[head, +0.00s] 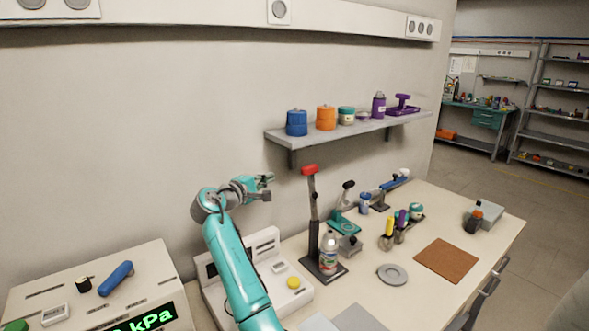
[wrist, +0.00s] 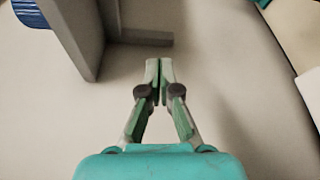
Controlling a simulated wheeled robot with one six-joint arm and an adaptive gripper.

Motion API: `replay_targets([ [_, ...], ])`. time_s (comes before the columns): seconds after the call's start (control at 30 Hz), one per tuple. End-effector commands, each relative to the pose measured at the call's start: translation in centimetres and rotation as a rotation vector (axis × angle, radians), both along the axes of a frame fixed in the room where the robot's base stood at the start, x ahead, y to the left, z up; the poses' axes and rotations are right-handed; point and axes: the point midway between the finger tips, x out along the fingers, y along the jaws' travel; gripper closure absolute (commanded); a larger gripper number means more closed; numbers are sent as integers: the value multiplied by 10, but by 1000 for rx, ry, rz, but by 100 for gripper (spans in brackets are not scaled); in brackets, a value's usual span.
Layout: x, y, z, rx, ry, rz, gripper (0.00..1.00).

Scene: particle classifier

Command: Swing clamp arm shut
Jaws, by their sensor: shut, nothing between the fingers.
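I cannot tell for sure which fixture the clamp arm belongs to. A tall dark stand with a red-topped lever (head: 311,190) stands upright on the bench, a spray-type bottle (head: 328,252) on its base. Behind it is a teal-based fixture (head: 343,222) with a dark-knobbed arm tilted up. Further right is a fixture with a blue handle (head: 396,181), lying nearly level. My gripper (head: 268,186) is in the air left of the red-topped lever, apart from all of them. In the wrist view my gripper (wrist: 159,72) has its fingertips together, with nothing between them.
A wall shelf (head: 350,131) with canisters is above and right of my gripper. A white instrument (head: 280,268) is below it. A brown mat (head: 447,261), a grey ring (head: 392,274) and a holder with coloured tools (head: 395,237) are on the right of the bench.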

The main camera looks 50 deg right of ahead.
Motion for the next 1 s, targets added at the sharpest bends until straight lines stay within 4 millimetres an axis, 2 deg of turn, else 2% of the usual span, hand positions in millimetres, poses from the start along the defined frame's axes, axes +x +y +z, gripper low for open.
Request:
replay_targets([
  [0.1,0,-1,7,-2,-1,-8,100],
  [0.43,0,-2,7,-2,-1,-9,100],
  [0.57,1,-9,7,-2,-1,-9,100],
  [1.0,7,-75,3,-2,0,-10,100],
])
